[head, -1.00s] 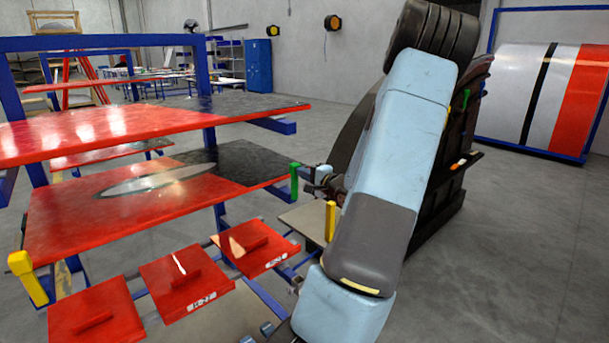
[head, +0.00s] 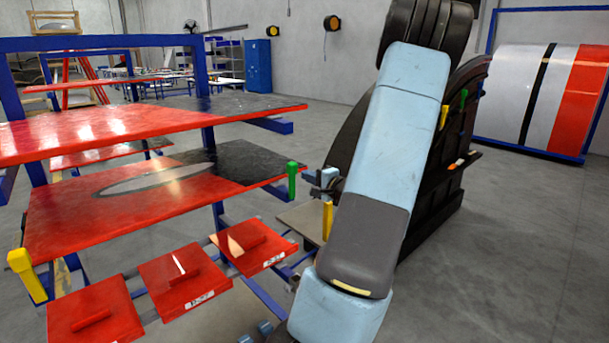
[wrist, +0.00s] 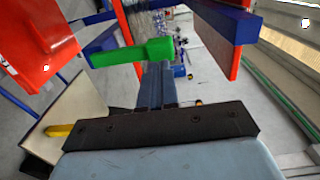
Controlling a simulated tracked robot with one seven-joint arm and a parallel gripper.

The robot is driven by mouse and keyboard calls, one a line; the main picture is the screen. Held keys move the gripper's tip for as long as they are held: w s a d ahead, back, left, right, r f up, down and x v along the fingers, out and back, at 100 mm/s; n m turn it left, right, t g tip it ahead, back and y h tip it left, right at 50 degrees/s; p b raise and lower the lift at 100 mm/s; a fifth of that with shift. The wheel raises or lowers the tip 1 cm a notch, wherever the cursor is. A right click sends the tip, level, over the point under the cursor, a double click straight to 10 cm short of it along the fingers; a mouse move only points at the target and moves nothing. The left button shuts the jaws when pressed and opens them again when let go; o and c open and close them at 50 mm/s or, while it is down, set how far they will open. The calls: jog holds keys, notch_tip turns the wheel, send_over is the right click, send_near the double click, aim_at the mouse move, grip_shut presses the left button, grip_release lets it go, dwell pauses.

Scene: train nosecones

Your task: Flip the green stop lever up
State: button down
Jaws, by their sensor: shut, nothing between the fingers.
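The green stop lever (head: 292,181) is at the right front corner of the lower red and black panel in the head view, vertical, with its thicker end at the top. In the wrist view the green lever (wrist: 122,54) lies across the picture, thick end to the right. My gripper (head: 325,178) is just right of the lever in the head view, partly hidden by my arm. In the wrist view its shut fingers (wrist: 158,72) reach close below the lever's thick end and hold nothing. I cannot tell whether they touch it.
A yellow lever (head: 327,220) stands beside my arm, another yellow lever (head: 30,277) at far left. Red trays (head: 184,280) lie below the panels. The upper panel (head: 120,132) overhangs on a blue frame (head: 207,100). A large black mould (head: 425,185) stands behind my arm. Open floor lies at right.

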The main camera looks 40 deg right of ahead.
jog(key=s, duration=0.9)
jog(key=shift+s+f, duration=0.15)
jog(key=shift+s, duration=0.25)
jog(key=shift+a, duration=0.1)
jog(key=shift+w+a, duration=0.1)
jog(key=w+a+r+n+g+y, duration=0.2)
jog(key=a+n+g+y, duration=0.3)
jog(key=a, duration=0.9)
jog(key=w+a+r+n+g+y, duration=0.25)
jog(key=a+n+g+y, duration=0.2)
jog(key=a, duration=0.95)
jog(key=s+a+r+n+g+h, duration=0.2)
jog(key=s+a+n+g+h, duration=0.25)
jog(key=s+a, duration=0.4)
jog(key=s+a+r+n+t+h, duration=0.1)
jog(key=s+a+r+n+h, duration=0.1)
jog(key=s+r+n+h, duration=0.2)
notch_tip(320, 180, up, 3)
jog(key=shift+s+a+f+t, duration=0.1)
jog(key=shift+s+a+t, duration=0.3)
jog(key=shift+s, duration=0.25)
